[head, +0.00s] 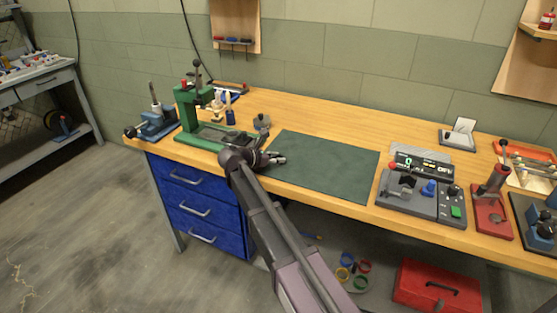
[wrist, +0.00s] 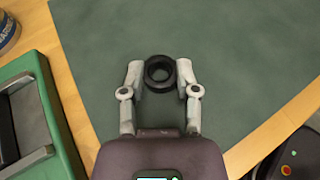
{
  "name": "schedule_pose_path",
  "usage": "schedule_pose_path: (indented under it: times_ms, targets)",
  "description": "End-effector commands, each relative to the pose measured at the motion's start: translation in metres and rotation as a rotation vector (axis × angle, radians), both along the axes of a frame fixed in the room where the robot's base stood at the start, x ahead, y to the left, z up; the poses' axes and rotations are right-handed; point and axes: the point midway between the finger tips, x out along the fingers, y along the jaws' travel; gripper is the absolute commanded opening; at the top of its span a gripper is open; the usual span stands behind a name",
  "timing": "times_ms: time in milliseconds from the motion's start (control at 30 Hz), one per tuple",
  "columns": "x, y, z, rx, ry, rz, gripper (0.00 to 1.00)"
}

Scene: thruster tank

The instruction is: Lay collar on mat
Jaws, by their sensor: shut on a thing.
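A black ring-shaped collar (wrist: 159,73) sits between my gripper's fingertips in the wrist view. My gripper (wrist: 160,80) is shut on the collar, with one pale finger at each side of it. The dark green mat (head: 327,163) lies flat on the wooden bench, and it fills most of the wrist view (wrist: 240,60). In the head view my gripper (head: 279,158) is over the left edge area of the mat. The collar cannot be made out there. I cannot tell whether the collar touches the mat or is held just above it.
A green press (head: 201,125) stands just left of the mat, close to my gripper. A grey control unit (head: 421,193) with a display is on the right. A small grey object (head: 262,122) stands behind my gripper. The mat's middle and right are clear.

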Motion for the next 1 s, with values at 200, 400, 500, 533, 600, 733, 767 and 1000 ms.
schedule_pose_path:
  times_ms: [200, 400, 500, 533, 600, 733, 767, 1000]
  targets:
    - [0.0000, -0.0001, -0.0022, 0.000, 0.000, 0.000, 0.08]
    - [0.0001, -0.0001, -0.0029, 0.000, 0.000, 0.000, 0.73]
    - [0.0001, -0.0002, -0.0029, 0.000, 0.000, 0.000, 0.75]
    - [0.0000, -0.0002, -0.0029, 0.000, 0.000, 0.000, 0.75]
    - [0.0001, -0.0003, -0.0028, 0.000, 0.000, 0.000, 0.75]
    - [0.0001, -0.0003, -0.0028, 0.000, 0.000, 0.000, 0.75]
    - [0.0001, -0.0003, -0.0028, 0.000, 0.000, 0.000, 0.75]
    - [0.0001, -0.0005, 0.0016, 0.000, 0.000, 0.000, 0.75]
